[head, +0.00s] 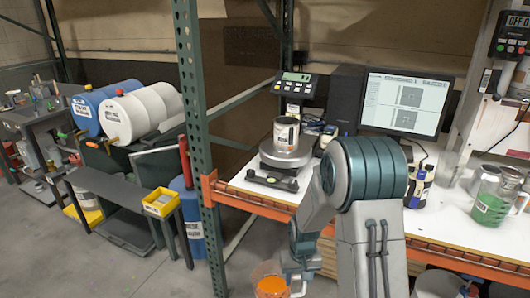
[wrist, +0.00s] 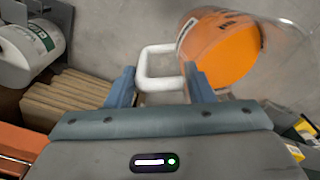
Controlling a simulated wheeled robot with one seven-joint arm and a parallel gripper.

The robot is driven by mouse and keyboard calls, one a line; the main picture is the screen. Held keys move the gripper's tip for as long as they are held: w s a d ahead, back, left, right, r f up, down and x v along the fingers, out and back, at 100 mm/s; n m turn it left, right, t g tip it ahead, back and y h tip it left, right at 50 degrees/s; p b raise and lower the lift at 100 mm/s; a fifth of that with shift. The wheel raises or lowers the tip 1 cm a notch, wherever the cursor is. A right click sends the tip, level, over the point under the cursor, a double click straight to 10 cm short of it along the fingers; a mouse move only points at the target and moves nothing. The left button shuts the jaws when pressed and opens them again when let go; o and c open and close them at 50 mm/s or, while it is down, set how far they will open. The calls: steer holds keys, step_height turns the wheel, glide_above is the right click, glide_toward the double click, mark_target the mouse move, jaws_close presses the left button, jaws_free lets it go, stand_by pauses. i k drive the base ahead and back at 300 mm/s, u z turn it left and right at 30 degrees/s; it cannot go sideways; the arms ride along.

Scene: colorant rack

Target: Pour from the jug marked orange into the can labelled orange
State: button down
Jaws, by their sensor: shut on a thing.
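A clear jug with orange liquid (head: 270,285) is low at the bottom edge of the head view, partly cut off. In the wrist view the jug (wrist: 225,50) is at the upper right, with its white handle (wrist: 150,58) between my fingers. My gripper (head: 297,272) is shut on that handle, below the tabletop and in front of the table; its fingers (wrist: 162,85) show in the wrist view. A pale can (head: 286,133) stands upright on the scale, well above the jug. Its label is too small to read.
The scale (head: 285,155) sits on the white table (head: 240,182), behind an orange beam (head: 250,197) and a green post (head: 192,100). A monitor (head: 405,103) and a jug with green liquid (head: 490,208) are to the right. Stacked boards (wrist: 75,95) lie below. Floor at left is partly clear.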

mark_target(287, 128)
steer(key=u, duration=0.4)
steer(key=k, duration=0.8)
steer(key=u, duration=0.95)
steer(key=i, duration=1.35)
steer(key=z, duration=0.35)
steer(key=i, duration=0.55)
steer(key=z, duration=0.7)
steer(key=i, duration=0.35)
steer(key=z, duration=0.3)
